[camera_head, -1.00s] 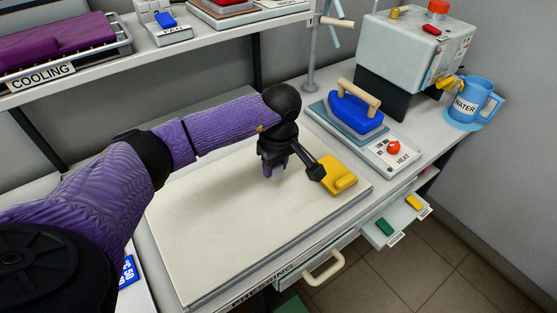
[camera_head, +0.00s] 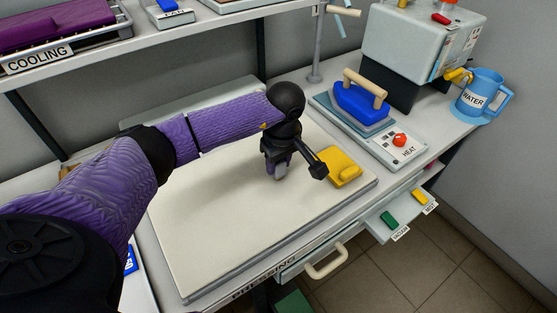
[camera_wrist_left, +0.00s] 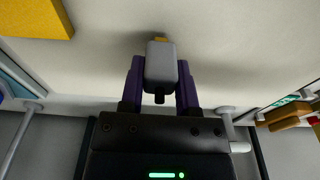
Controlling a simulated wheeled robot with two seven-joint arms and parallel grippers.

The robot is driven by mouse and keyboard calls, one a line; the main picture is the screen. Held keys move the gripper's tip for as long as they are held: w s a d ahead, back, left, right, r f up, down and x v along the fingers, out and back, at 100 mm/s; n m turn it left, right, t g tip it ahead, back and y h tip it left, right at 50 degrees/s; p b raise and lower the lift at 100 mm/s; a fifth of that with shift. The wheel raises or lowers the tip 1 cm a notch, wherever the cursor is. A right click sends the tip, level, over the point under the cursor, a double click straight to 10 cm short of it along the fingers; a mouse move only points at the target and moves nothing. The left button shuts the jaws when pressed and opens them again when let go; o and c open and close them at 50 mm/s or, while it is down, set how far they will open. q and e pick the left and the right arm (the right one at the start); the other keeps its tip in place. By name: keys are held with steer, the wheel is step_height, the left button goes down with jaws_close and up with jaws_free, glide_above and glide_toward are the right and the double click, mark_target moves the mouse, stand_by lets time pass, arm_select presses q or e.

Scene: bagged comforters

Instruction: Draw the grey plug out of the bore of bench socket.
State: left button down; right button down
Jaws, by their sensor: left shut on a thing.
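My left gripper (camera_head: 278,176) is over the cream pressing board, pointing down, left of the yellow block. In the left wrist view its purple fingers (camera_wrist_left: 160,75) are shut on the grey plug (camera_wrist_left: 161,62). The plug has a small yellow piece at its far end and a short black stub at its near end. In the head view the fingers mostly hide the plug. I cannot make out a bench socket or its bore, nor tell whether the plug's tip touches the board. My right gripper is not in view.
The yellow block (camera_head: 344,165) lies on the pressing board (camera_head: 210,240) close to the right of my gripper. A blue iron (camera_head: 361,106) stands on its heat base behind. A blue water mug (camera_head: 481,94) is at the far right. An open drawer (camera_head: 405,222) sticks out in front.

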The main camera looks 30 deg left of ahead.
arm_select(q)
steer(key=shift+f, duration=0.25)
steer(key=shift+c, duration=1.3)
jaws_free()
steer(key=shift+o, duration=1.3)
steer(key=shift+s+d+r+p, duration=0.1)
steer(key=shift+d+r+p, duration=0.05)
steer(key=shift+r+p, duration=1.4)
steer(key=shift+d+r+p, duration=0.1)
steer(key=shift+r+p, duration=0.9)
steer(key=shift+r, duration=1)
